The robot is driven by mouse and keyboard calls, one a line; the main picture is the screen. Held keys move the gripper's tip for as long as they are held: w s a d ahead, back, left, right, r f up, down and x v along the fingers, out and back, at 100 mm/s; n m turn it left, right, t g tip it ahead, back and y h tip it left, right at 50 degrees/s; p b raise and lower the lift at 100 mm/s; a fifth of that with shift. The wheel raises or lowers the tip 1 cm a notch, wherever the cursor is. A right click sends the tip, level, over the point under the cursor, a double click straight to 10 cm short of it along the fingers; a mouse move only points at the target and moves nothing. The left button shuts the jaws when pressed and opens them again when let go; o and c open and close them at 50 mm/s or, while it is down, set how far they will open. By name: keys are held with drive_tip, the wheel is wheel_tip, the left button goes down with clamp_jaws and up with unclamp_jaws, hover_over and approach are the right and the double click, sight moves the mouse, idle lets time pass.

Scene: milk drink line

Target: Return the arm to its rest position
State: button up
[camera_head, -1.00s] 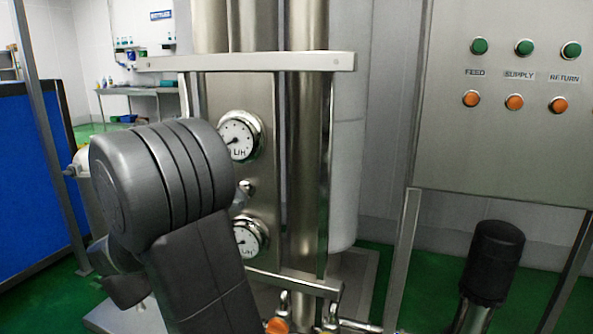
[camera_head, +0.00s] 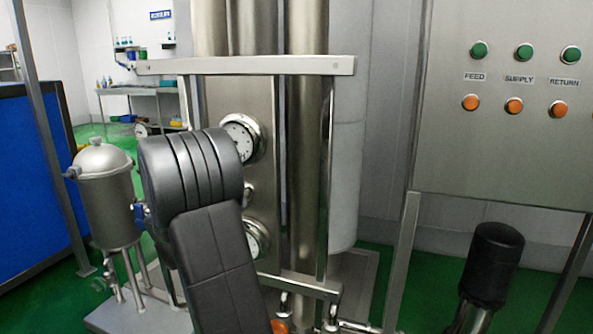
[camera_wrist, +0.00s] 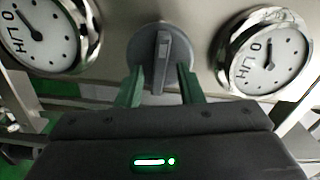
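My arm (camera_head: 212,250) rises in front of the steel column in the head view, bent at a rounded dark joint. My gripper is hidden behind it there. In the wrist view my gripper (camera_wrist: 160,88) shows two green fingers spread apart, with nothing held between them. A grey round knob with a raised bar (camera_wrist: 161,62) appears just beyond the fingertips. The fingers stand clear on either side of the bar. The exact distance to the knob cannot be told.
Dial gauges flank the knob, one left (camera_wrist: 40,34) and one right (camera_wrist: 268,60). A steel column (camera_head: 306,160) stands close by. A small lidded tank (camera_head: 105,205) is left of my arm. A button panel (camera_head: 510,130) and a black-capped post (camera_head: 493,265) stand right.

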drive_tip(key=n+p, duration=0.4)
drive_tip(key=p, duration=0.1)
drive_tip(key=shift+r+n, duration=0.25)
drive_tip(key=shift+n, duration=0.05)
idle(0.4)
